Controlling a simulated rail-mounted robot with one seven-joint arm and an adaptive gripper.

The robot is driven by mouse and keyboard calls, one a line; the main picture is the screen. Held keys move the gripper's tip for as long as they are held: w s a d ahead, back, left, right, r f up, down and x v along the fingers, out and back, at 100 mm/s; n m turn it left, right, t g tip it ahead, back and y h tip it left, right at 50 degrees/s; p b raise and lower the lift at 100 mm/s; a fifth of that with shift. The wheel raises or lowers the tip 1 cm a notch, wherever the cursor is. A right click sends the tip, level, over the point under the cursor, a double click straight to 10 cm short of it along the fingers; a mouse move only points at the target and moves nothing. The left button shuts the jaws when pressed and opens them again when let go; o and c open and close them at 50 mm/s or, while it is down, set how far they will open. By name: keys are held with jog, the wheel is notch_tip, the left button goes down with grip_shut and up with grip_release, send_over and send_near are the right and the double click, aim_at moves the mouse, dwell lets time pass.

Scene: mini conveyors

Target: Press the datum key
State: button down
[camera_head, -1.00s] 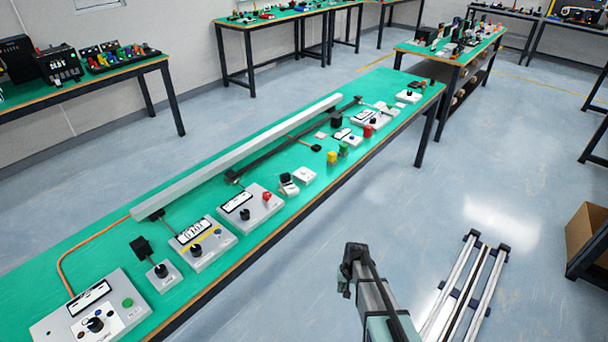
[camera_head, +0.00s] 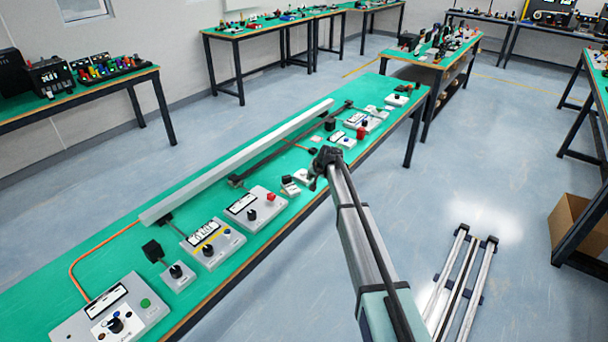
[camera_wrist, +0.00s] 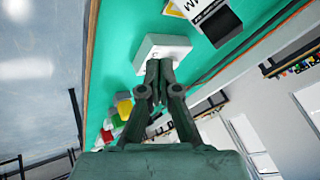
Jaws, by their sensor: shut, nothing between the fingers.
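I cannot read a label that names the datum key. A small white box (camera_head: 301,176) sits near the bench's front edge. It also shows in the wrist view (camera_wrist: 160,45), with a small dark mark on its face. My gripper (camera_wrist: 160,70) is shut and empty, its fingertips overlapping the near side of this box. Whether they touch it I cannot tell. In the head view my gripper (camera_head: 316,183) hangs just right of the box, over the bench's front edge.
The green bench (camera_head: 60,258) holds several control boxes, with a grey box with a red button (camera_head: 271,197) to the left. In the wrist view, yellow (camera_wrist: 124,108) and red (camera_wrist: 105,138) pieces stand beside my gripper. A long grey rail (camera_head: 240,160) runs behind.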

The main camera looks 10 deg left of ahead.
jog(key=w+a+r+m+t+y, duration=0.1)
jog(key=w+a+r, duration=0.2)
jog(key=w+r, duration=0.4)
jog(key=shift+w+a+r+t, duration=0.25)
jog(key=shift+a+r+t, duration=0.05)
jog(key=shift+r, duration=0.3)
jog(key=b, duration=0.2)
send_over(304, 173)
notch_tip(304, 173, down, 8)
jog(key=shift+w+r, duration=0.1)
jog(key=shift+r, duration=0.1)
jog(key=shift+f, duration=0.6)
jog(key=shift+b, duration=0.3)
dwell(0.3)
jog(key=shift+f+b, duration=0.35)
jog(key=shift+f, duration=0.1)
